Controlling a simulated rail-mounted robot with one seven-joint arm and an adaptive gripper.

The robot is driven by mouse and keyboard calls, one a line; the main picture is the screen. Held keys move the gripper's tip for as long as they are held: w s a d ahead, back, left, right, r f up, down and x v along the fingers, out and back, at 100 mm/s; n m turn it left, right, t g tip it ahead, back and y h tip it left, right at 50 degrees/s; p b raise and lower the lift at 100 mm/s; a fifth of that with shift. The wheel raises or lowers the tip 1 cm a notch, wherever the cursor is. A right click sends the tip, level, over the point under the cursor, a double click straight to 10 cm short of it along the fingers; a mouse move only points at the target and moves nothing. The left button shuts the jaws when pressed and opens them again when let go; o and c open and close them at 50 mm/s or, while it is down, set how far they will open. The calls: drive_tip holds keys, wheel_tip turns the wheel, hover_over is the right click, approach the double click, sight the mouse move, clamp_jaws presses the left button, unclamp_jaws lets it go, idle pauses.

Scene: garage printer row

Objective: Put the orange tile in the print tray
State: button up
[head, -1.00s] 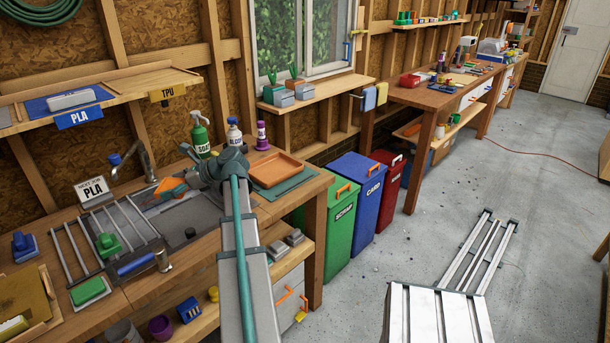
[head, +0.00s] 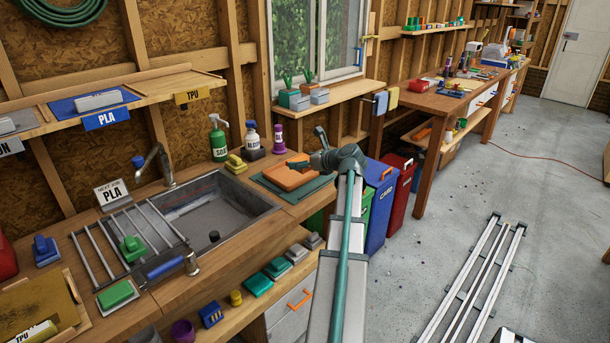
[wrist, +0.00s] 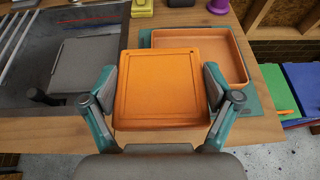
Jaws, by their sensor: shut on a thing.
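My gripper (wrist: 161,88) is shut on the orange tile (wrist: 158,105), a square plate with a raised rim line, held between its two fingers in the wrist view. The print tray (wrist: 222,66) is a shallow orange tray on a dark green mat, beyond and to the right of the tile there. The tile covers the tray's left part in that view. In the head view my gripper (head: 318,162) is over the right end of the bench, by the tray. Orange tile and tray overlap there, so the gap between them cannot be judged.
A sink (head: 215,210) with a drying rack lies left of the tray. A yellow block (head: 236,164), a green bottle (head: 218,140), a white bottle (head: 252,140) and a purple bottle (head: 279,138) stand behind. Bins (head: 382,195) stand on the floor beyond the bench end.

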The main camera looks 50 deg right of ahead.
drive_tip(key=w+d+f+p, duration=0.1)
drive_tip(key=w+d+f, duration=0.2)
drive_tip(key=w+d, duration=0.25)
drive_tip(key=p, duration=0.1)
hover_over(298, 178)
drive_tip(key=f, duration=0.5)
drive_tip(key=shift+s+a, duration=0.3)
drive_tip(key=shift+s, duration=0.1)
drive_tip(key=shift+w+d+f, duration=0.25)
drive_tip(key=shift+w+f, duration=0.05)
drive_tip(key=shift+f, duration=0.2)
drive_tip(key=shift+w+d+f+p, duration=0.15)
drive_tip(key=shift+f+p, duration=0.65)
drive_tip(key=shift+f, duration=1.05)
drive_tip(key=shift+f, duration=0.1)
drive_tip(key=o, duration=0.9)
